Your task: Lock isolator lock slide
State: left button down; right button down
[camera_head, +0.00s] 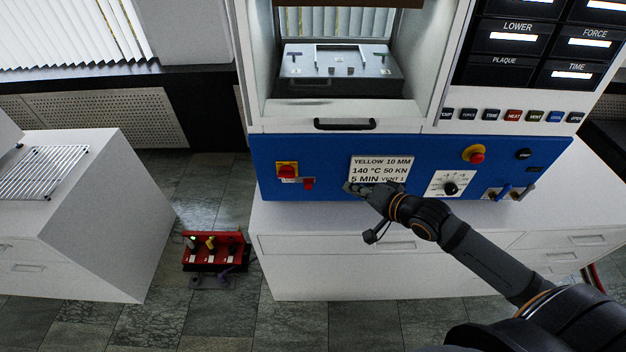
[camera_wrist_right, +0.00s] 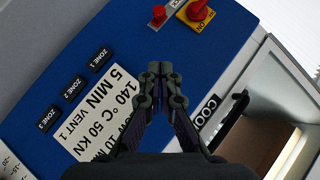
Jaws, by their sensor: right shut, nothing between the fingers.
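The isolator (camera_head: 287,170) is a red rotary switch on a yellow plate at the left of the blue press panel. It also shows at the top of the right wrist view (camera_wrist_right: 195,12). A small red lock slide (camera_head: 308,183) sits just right of and below it, and shows in the right wrist view (camera_wrist_right: 159,16). My right gripper (camera_head: 350,187) is shut and empty, in front of the panel by the label's lower left corner, to the right of the lock slide. In the right wrist view its fingertips (camera_wrist_right: 160,70) meet below the slide, apart from it. My left gripper is not in view.
A white label (camera_head: 380,163), a red-yellow stop button (camera_head: 474,154) and a dial (camera_head: 450,188) are on the panel. The press door handle (camera_head: 345,124) is above. A red rack (camera_head: 214,251) is on the floor near a white cabinet (camera_head: 95,205).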

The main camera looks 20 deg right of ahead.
jog(key=b, duration=0.3)
send_near(309, 181)
jog(key=w+d, duration=0.1)
jog(key=w, duration=0.2)
jog(key=shift+w+a+f+p, duration=0.4)
jog(key=shift+a+f+p, duration=0.2)
jog(key=shift+a, duration=0.25)
jog(key=shift+a+f, duration=0.45)
jog(key=shift+f, duration=0.05)
jog(key=shift+w+a, duration=0.1)
